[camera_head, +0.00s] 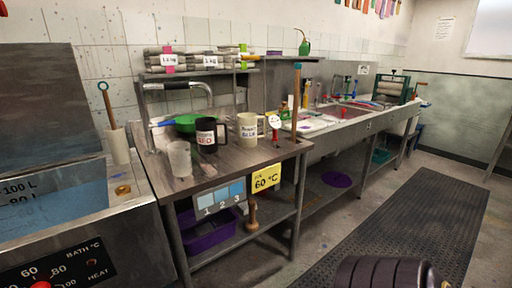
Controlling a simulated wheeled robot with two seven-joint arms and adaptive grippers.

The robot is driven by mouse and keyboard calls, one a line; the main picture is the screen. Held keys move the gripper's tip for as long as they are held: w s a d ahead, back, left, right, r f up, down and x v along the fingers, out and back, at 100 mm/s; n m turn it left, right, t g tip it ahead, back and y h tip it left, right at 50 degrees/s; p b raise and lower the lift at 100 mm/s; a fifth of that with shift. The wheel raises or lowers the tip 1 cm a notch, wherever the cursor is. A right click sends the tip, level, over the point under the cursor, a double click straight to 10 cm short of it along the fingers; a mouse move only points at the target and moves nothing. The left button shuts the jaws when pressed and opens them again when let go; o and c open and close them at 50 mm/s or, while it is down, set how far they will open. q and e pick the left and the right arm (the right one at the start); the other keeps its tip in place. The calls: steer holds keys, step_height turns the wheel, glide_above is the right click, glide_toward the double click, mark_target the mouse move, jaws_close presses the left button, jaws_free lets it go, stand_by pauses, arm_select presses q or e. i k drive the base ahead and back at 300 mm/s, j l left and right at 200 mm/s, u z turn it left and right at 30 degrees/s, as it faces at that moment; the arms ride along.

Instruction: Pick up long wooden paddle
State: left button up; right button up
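A long wooden paddle (296,108) with a teal top end stands upright at the right end of the wooden-topped table (229,173). Its lower end is near the tabletop; I cannot tell whether it rests there or in a holder. No gripper touches its visible part. Neither of my grippers shows in the head view. A dark ribbed part at the bottom right may be part of my arm.
A dark mug (207,134), a cream mug (247,131), a clear cup (180,159) and a green bowl (184,121) stand left of the paddle. A steel bath (122,223) is at the left. The sink counter (340,121) extends behind. A dark mat (410,225) covers the floor.

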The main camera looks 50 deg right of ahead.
mark_target(298, 66)
steer(key=z, duration=2)
steer(key=i+l+u, duration=0.5)
steer(key=l, duration=0.4)
steer(key=i+l+u, duration=0.15)
steer(key=i+l, duration=0.15)
steer(key=i+l+u, duration=0.2)
steer(key=l, duration=0.25)
steer(key=k+j, duration=0.05)
